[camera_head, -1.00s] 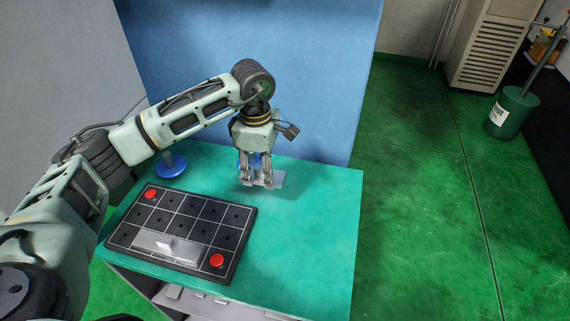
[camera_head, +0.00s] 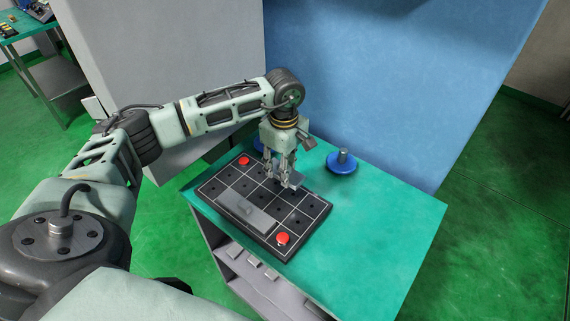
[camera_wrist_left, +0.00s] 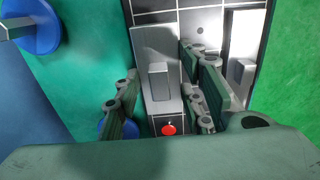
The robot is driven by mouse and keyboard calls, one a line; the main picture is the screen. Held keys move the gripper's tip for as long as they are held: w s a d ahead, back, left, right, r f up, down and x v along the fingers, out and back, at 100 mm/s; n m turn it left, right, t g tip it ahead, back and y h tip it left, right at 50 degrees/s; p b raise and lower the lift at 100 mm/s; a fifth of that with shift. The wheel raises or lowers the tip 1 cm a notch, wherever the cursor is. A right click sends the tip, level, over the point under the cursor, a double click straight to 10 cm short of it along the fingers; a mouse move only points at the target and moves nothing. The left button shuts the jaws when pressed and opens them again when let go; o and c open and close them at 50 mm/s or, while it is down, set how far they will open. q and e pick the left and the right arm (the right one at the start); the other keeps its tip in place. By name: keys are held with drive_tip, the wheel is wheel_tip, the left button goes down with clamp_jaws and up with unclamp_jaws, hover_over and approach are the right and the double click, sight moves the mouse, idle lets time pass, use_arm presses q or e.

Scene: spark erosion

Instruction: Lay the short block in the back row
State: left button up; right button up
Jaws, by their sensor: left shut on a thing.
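My left gripper (camera_head: 280,178) is shut on the short block, a grey plate (camera_head: 293,181) with an upright grip, over the back row of the black gridded board (camera_head: 213,188). In the left wrist view the short block (camera_wrist_left: 150,45) shows between the fingers, its grip (camera_wrist_left: 158,80) near the middle. I cannot tell whether the plate touches the board. A longer grey block (camera_head: 240,211) lies in the front row; part of it shows bright in the left wrist view (camera_wrist_left: 240,35). My right gripper is not in view.
Red knobs sit at the board's back left (camera_head: 244,160) and front right (camera_head: 283,238). A blue round base with a grey post (camera_head: 342,162) stands behind the board; another blue piece (camera_head: 258,146) is partly hidden by my gripper. The green tabletop (camera_head: 370,225) is clear at right.

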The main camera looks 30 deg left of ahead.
use_arm(q)
drive_tip(key=b, duration=0.2)
hover_over(284, 189)
drive_tip(key=shift+w+f, duration=0.15)
drive_tip(key=shift+f, duration=2.05)
drive_tip(key=shift+f+b, duration=0.65)
drive_tip(key=shift+b, duration=0.05)
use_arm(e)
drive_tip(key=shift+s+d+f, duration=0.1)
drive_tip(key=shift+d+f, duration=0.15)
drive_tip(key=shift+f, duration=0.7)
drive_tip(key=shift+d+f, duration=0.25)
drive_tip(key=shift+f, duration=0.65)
use_arm(q)
drive_tip(key=o, duration=1.3)
drive_tip(key=shift+o, duration=1)
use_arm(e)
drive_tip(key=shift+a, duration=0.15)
use_arm(q)
wheel_tip(284, 189, up, 11)
drive_tip(key=p, duration=0.6)
drive_tip(key=shift+r, duration=0.1)
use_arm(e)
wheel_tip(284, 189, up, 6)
